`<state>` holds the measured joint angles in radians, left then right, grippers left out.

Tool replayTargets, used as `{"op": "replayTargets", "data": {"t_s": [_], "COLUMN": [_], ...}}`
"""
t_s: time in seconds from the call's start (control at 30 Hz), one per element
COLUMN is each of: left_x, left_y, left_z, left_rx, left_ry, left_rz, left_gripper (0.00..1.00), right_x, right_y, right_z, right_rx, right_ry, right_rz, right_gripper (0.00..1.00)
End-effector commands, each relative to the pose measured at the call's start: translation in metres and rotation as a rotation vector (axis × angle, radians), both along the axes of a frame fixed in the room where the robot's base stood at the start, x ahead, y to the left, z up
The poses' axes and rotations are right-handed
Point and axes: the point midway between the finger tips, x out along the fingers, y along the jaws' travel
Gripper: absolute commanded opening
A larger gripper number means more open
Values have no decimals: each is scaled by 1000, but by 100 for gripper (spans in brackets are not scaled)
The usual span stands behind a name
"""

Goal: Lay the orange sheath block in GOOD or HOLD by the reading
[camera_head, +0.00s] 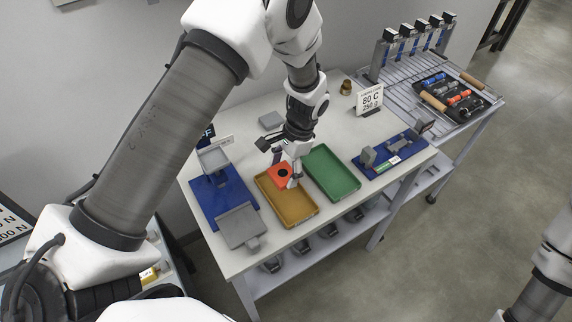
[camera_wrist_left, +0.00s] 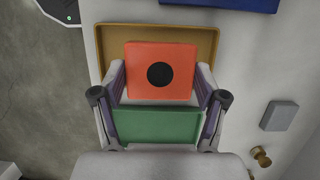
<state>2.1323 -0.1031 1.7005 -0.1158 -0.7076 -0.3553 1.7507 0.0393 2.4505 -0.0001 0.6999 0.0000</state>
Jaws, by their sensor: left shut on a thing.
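The orange sheath block (camera_head: 279,171) is a flat square with a black round spot on top. It also shows in the wrist view (camera_wrist_left: 135,84). My left gripper (camera_head: 286,176) is shut on it, one finger at each side. The block is over the amber tray (camera_head: 293,222), toward its back end; whether it touches the tray floor I cannot tell. The green tray (camera_head: 342,192) lies right of the amber one, empty. I read no GOOD or HOLD label on either tray. My right gripper is out of view.
A blue mat (camera_head: 208,203) with grey fixtures lies left of the trays. A blue station (camera_head: 405,158) stands to the right. A sign (camera_head: 370,98) reads 80 C, 250 g. A grey block (camera_head: 271,119) and a brass piece (camera_head: 347,87) sit at the back.

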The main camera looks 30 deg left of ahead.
Motion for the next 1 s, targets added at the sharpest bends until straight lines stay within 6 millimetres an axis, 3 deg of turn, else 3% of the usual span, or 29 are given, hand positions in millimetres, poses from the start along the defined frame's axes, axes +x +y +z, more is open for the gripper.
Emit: {"op": "replayTargets", "data": {"t_s": [0.43, 0.83, 0.87, 0.9, 0.93, 1.0], "left_x": [1, 1, 1, 0, 0, 0], "left_y": [-1, -1, -1, -1, -1, -1], "left_z": [-51, -58, -58, -58, -58, -58], "left_rx": [0, 0, 0, 0, 0, 0], "left_ry": [0, 0, 0, 0, 0, 0], "left_rz": [1, 1, 1, 1, 1, 1], "left_gripper": [35, 35, 76, 90, 100, 100], "right_x": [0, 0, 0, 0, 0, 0], "right_y": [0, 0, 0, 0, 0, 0], "right_z": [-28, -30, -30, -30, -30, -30], "right_rx": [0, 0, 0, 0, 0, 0], "right_ry": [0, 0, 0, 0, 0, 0], "right_rz": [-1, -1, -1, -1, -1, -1], "right_gripper": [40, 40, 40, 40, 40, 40]}}
